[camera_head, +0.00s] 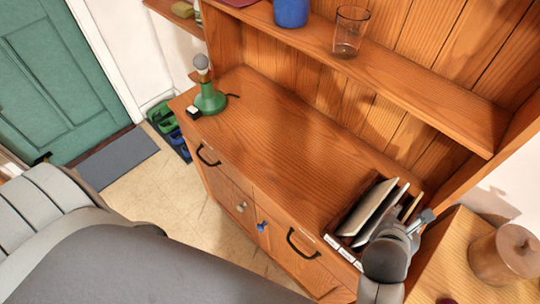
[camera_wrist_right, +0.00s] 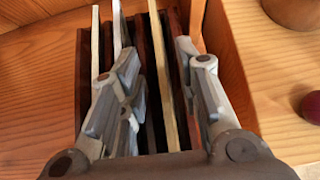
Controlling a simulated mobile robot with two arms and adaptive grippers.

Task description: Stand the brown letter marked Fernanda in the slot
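A dark letter rack (camera_head: 345,236) with white labels on its front stands at the right end of the wooden counter. Pale letters (camera_head: 368,207) stand tilted in it. A tan letter edge (camera_wrist_right: 163,80) stands upright in the rack in the wrist view, between the fingers of my right gripper (camera_wrist_right: 158,65). The fingers are spread, with gaps to that edge. The right gripper (camera_head: 424,216) is over the rack's right part in the head view. No name is readable, so I cannot tell which letter is Fernanda's. My left gripper is not in view.
A glass (camera_head: 350,32) and a blue jar (camera_head: 291,12) are on the shelf above. A brown canister (camera_head: 505,255) stands on the wooden surface at right. The counter's middle is clear.

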